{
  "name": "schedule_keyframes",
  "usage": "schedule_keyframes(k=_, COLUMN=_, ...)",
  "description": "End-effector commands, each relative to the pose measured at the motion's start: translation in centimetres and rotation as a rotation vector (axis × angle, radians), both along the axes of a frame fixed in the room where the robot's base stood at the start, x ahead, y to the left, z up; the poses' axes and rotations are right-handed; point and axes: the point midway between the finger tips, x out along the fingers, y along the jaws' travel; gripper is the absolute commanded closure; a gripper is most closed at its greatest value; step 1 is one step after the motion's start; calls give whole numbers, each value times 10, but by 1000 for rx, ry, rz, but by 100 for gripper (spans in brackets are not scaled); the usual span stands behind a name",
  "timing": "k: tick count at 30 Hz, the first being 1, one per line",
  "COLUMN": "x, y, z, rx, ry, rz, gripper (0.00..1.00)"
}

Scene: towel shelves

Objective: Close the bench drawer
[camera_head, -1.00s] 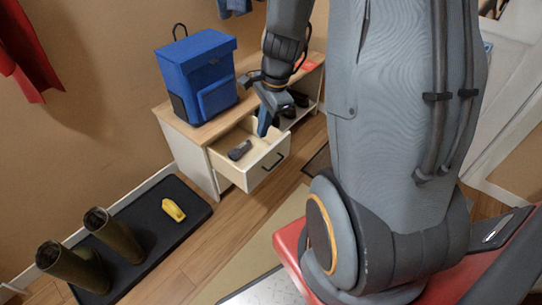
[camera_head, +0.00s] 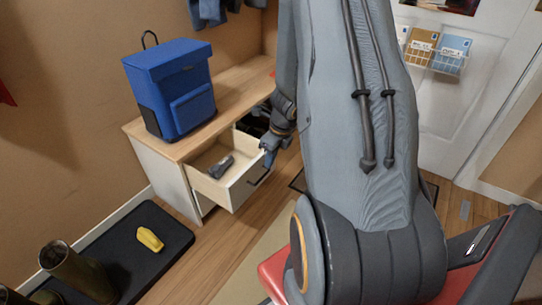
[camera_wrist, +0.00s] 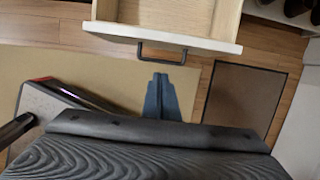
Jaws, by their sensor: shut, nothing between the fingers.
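The bench drawer (camera_head: 221,189) stands open, pulled out from the wooden-topped bench (camera_head: 236,94). A dark grey object (camera_head: 221,167) lies inside it. The drawer front also shows in the wrist view (camera_wrist: 205,39), with its dark bar handle (camera_wrist: 162,47). My gripper (camera_head: 268,158) is shut and empty, at the outer side of the drawer front near the handle. In the wrist view the closed fingertips (camera_wrist: 160,78) point toward the handle, a little short of it in the picture. Whether they touch the drawer cannot be told.
A blue backpack (camera_head: 172,88) stands on the bench. A black tray (camera_head: 128,240) on the floor holds boots (camera_head: 80,272) and a yellow object (camera_head: 150,239). A dark mat (camera_wrist: 238,100) lies right of my gripper. A door (camera_head: 452,100) stands at the right.

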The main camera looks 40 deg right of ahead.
Motion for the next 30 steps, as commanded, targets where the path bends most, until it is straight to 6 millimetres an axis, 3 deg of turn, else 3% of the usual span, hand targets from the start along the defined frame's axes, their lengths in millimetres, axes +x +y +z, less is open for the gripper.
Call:
schedule_keyframes(k=5, x=7, y=3, z=-31, rx=0, ry=1, rz=1, gripper=100)
schedule_keyframes(k=15, x=41, y=16, z=-27, rx=0, ry=0, rz=3, gripper=100)
schedule_keyframes(k=30, x=45, y=17, z=-27, rx=0, ry=0, rz=2, gripper=100)
